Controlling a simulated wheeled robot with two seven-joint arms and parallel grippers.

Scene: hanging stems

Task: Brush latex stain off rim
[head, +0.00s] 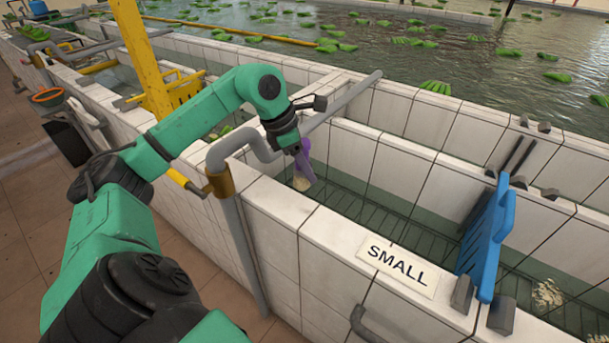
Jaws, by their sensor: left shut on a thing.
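My left gripper (297,147) reaches over the near wall of the tiled basin marked SMALL. It is shut on a purple brush (304,163), which points down inside the basin. A pale patch (301,183) shows at the brush's lower end; I cannot tell whether it is bristles or latex stain. The white tiled rim (290,205) runs along the near side of the basin, with a SMALL sign (398,265) on it. My right gripper is not in view.
A grey pipe (240,140) bends over the basin's left end, close to my left forearm. A blue gate panel (487,240) stands across the basin at right. A pale clump (547,293) lies beyond it.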

